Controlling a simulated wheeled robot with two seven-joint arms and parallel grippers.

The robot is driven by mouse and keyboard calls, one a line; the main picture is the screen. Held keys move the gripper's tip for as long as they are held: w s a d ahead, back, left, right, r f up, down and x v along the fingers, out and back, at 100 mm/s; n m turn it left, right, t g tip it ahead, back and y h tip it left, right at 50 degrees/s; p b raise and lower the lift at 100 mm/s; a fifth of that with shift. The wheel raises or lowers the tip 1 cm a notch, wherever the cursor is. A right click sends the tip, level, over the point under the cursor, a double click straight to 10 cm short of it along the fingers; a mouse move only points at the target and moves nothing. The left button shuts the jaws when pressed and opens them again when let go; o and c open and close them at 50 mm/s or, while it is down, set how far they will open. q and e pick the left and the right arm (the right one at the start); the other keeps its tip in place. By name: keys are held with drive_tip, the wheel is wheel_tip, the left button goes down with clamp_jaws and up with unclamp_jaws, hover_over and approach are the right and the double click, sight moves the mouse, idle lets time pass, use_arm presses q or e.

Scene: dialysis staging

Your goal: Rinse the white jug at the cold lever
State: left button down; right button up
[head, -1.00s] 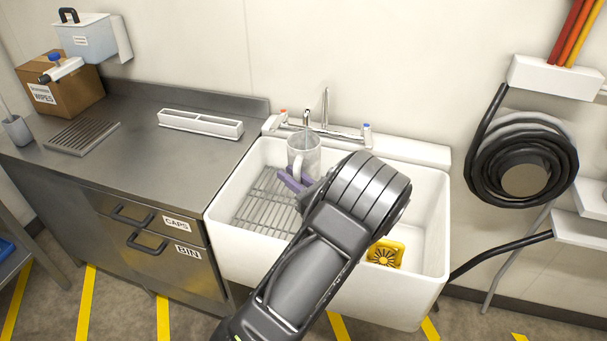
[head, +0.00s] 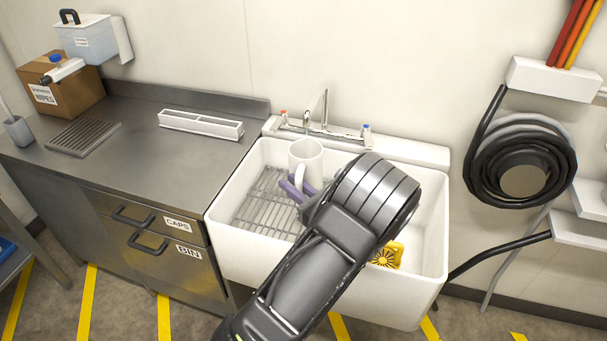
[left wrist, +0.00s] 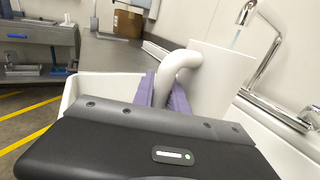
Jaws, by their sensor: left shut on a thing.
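The white jug (head: 306,158) is above the left part of the sink (head: 430,215), roughly upright in the head view. My left gripper (head: 299,188) is shut on the jug's handle with its purple fingers. The jug (left wrist: 212,85) and its handle (left wrist: 176,72) also show in the left wrist view. The tap spout (left wrist: 246,14) is close by the jug there, with a thin bluish streak, seemingly water, below it. I cannot tell whether it enters the jug. The blue-marked cold lever (head: 366,132) is at the tap's right end. My right gripper is out of view.
A wire rack (head: 256,205) and a yellow strainer-like piece (head: 387,256) lie in the sink. A red-marked lever (head: 284,116) is at the tap's left end. A steel counter (head: 130,160) with a white divided tray (head: 201,124) adjoins the left side.

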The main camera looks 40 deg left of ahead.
use_arm(q)
drive_tip(key=shift+s+d+p, duration=0.3)
drive_tip(key=shift+s+d, duration=0.5)
drive_tip(key=shift+d, duration=0.2)
drive_tip(key=shift+s+d+p, duration=0.3)
drive_tip(key=shift+s+d, duration=0.5)
drive_tip(key=shift+d, duration=0.15)
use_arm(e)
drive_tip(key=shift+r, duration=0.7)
use_arm(q)
drive_tip(key=shift+r, duration=0.15)
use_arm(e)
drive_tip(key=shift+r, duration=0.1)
